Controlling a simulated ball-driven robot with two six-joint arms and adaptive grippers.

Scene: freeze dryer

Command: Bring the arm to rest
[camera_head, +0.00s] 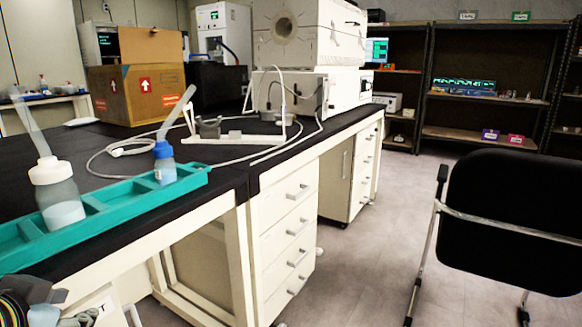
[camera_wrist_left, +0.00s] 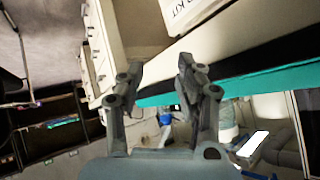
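My left gripper (camera_head: 62,308) shows in part at the bottom left corner of the head view, low in front of the bench and the teal tray (camera_head: 130,205). In the left wrist view its two fingers (camera_wrist_left: 158,70) are spread apart with nothing between them. My right gripper is in neither view.
The tray lies along the black bench's front edge. It holds a white-capped bottle (camera_head: 57,190) and a blue-capped bottle (camera_head: 165,163), both with tubes. A cardboard box (camera_head: 135,92) stands behind. A black chair (camera_head: 515,215) stands right; the floor between is clear.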

